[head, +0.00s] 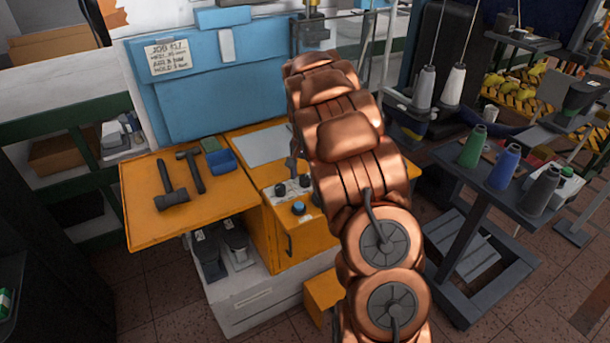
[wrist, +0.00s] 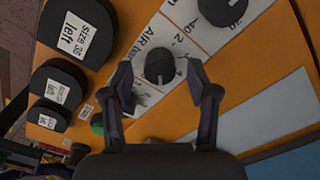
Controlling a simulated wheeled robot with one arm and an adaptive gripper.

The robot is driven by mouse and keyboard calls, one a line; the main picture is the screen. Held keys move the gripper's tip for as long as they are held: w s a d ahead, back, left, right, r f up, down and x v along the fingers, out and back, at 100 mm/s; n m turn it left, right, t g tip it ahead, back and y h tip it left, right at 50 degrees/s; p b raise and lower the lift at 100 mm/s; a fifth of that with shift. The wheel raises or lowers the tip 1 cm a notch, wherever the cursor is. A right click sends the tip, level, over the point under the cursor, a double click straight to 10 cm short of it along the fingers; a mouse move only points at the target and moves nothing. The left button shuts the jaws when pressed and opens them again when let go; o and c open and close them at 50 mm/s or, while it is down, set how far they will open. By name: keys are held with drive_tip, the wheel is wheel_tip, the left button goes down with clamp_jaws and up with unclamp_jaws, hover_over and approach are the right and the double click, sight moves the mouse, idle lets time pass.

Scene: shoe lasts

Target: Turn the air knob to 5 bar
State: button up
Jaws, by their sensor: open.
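The air knob (wrist: 159,66) is a round black knob on a white strip of the orange panel in the wrist view. The strip beside it reads "AIR bar", with some scale figures in sight. A small pale mark shows at the knob's lower edge; I cannot read which figure it points to. My gripper (wrist: 159,77) is open, its dark fingertips on the left and right of the knob.
A second black knob (wrist: 222,8) stands at the top of the wrist view. Black shoe lasts with "left" labels (wrist: 75,35) lie at the left. In the head view, a hammer (head: 191,168) lies on the orange table (head: 140,220), and a thread-spool cart (head: 460,275) stands right.

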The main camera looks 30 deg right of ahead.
drive_tip(key=shift+f, duration=0.6)
drive_tip(key=shift+c, duration=0.3)
clamp_jaws()
drive_tip(key=shift+f, duration=0.1)
drive_tip(key=shift+n+b, duration=0.3)
drive_tip(key=shift+b, duration=0.3)
